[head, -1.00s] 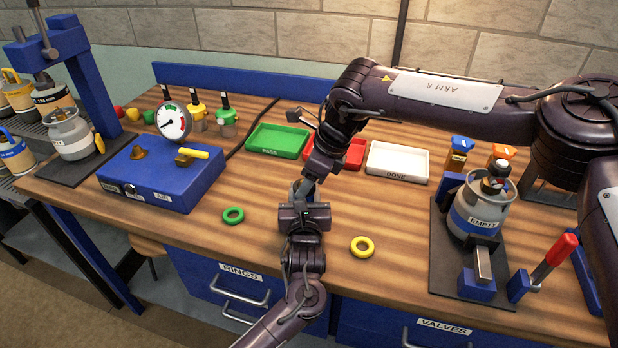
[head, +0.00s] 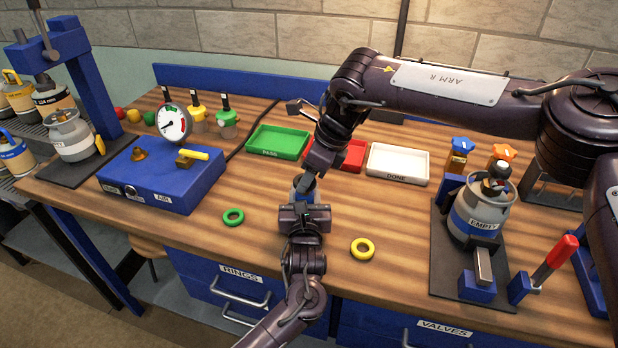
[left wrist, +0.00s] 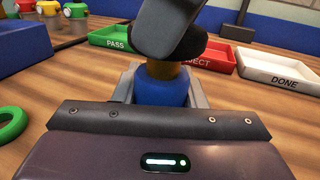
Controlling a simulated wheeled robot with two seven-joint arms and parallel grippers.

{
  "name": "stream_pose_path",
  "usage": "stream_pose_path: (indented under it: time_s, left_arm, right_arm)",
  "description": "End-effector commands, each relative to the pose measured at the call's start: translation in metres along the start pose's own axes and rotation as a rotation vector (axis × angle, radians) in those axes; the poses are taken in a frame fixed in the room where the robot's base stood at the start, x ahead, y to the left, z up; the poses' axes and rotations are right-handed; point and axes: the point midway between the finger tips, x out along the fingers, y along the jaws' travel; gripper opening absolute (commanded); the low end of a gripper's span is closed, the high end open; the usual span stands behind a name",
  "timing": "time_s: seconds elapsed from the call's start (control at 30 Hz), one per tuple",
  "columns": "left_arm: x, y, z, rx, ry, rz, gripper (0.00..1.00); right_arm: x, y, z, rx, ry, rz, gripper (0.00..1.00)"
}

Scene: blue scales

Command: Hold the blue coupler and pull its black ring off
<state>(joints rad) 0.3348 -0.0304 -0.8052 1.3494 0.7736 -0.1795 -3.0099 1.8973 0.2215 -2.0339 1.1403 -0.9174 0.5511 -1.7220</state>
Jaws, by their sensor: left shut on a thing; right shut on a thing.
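The blue coupler (left wrist: 160,92) sits between the two grey fingers of my left gripper (left wrist: 162,85), which is shut on it. In the head view the left gripper (head: 304,192) is over the bench, and the coupler (head: 305,196) is mostly hidden there. My right gripper (head: 312,178) comes down from above, shut, right over the coupler's top. In the left wrist view the right gripper (left wrist: 170,40) covers the upper end, with a brassy neck (left wrist: 166,70) showing below it. The black ring cannot be made out; the right gripper's dark body hides that spot.
A green ring (head: 233,217) and a yellow ring (head: 362,249) lie on the bench either side of my left gripper. Green PASS (head: 262,150), red REJECT (head: 350,166) and white DONE (head: 428,172) trays stand behind. A blue gauge box (head: 160,190) is left, a grey EMPTY cylinder (head: 464,216) right.

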Motion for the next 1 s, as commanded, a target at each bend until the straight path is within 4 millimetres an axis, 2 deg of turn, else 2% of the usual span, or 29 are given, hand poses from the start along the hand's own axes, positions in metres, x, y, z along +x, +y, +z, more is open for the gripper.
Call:
stream_pose_path:
  time_s: [0.6,0.87,0.9,1.0]
  left_arm:
    - [0.000,0.000,0.000,0.000,0.001,0.000,0.08]
    - [0.000,0.000,0.000,0.000,0.001,0.000,0.08]
    - [0.000,0.000,0.000,0.000,0.001,0.000,0.43]
    - [0.000,0.000,0.000,0.000,0.000,0.000,0.56]
  right_arm:
    - [-0.028,0.000,0.012,-0.001,-0.001,-0.001,0.24]
    - [-0.029,0.000,0.013,-0.001,-0.001,0.000,0.24]
    - [-0.029,0.000,0.013,-0.001,-0.001,0.000,0.24]
    - [-0.029,0.000,0.012,-0.001,0.000,0.000,0.24]
